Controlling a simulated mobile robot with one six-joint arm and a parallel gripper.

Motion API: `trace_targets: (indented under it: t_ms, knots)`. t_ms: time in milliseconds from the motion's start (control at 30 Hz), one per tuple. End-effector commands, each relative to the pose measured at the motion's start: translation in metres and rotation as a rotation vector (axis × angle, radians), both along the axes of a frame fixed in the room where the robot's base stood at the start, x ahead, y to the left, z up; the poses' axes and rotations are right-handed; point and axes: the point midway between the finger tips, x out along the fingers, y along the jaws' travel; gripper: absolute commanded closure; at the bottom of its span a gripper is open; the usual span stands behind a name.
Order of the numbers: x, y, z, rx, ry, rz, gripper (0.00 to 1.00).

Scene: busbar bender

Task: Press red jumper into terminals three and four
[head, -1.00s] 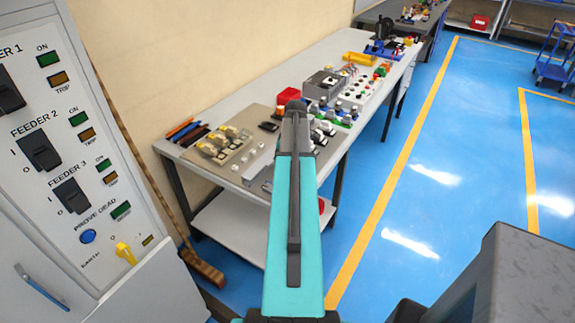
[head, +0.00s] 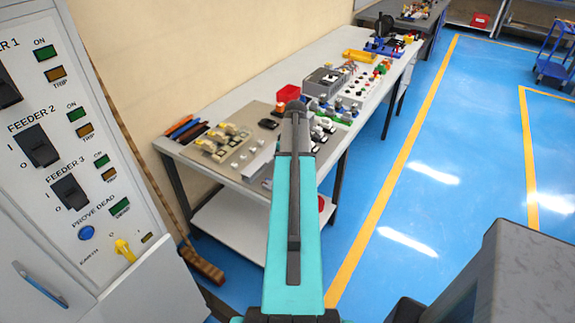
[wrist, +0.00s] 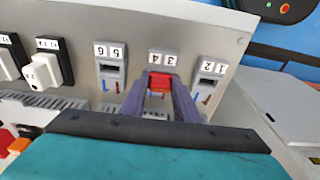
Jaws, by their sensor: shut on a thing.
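My gripper (wrist: 159,76) is shut on the red jumper (wrist: 159,83) in the wrist view. The jumper sits between the two dark fingers, directly in front of the terminal block labelled 3 and 4 (wrist: 162,58). The fingers and the jumper hide most of that block's slot. I cannot tell whether the jumper touches the slot or how deep it is. In the head view my arm hides the gripper and jumper.
Terminal block 5-6 (wrist: 110,67) and terminal block 1-2 (wrist: 210,69) flank it on the grey panel, with open dark slots. Black-and-white switches (wrist: 42,68) stand at the left.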

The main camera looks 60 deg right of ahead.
Motion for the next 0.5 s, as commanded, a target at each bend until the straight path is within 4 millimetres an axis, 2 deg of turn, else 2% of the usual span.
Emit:
trace_targets:
  t_ms: [267, 300, 400, 433, 500]
  knots:
    - [0.0007, 0.0003, -0.0054, 0.0, 0.0, 0.001, 0.94]
    - [0.0007, 0.0002, -0.0055, 0.0, 0.0, 0.001, 0.71]
    - [0.0006, 0.0005, -0.0055, 0.001, 0.001, 0.001, 0.54]
    - [0.0006, 0.0007, -0.0056, 0.002, 0.001, 0.001, 0.51]
    - [0.0006, 0.0014, -0.0059, 0.003, 0.001, 0.001, 0.51]
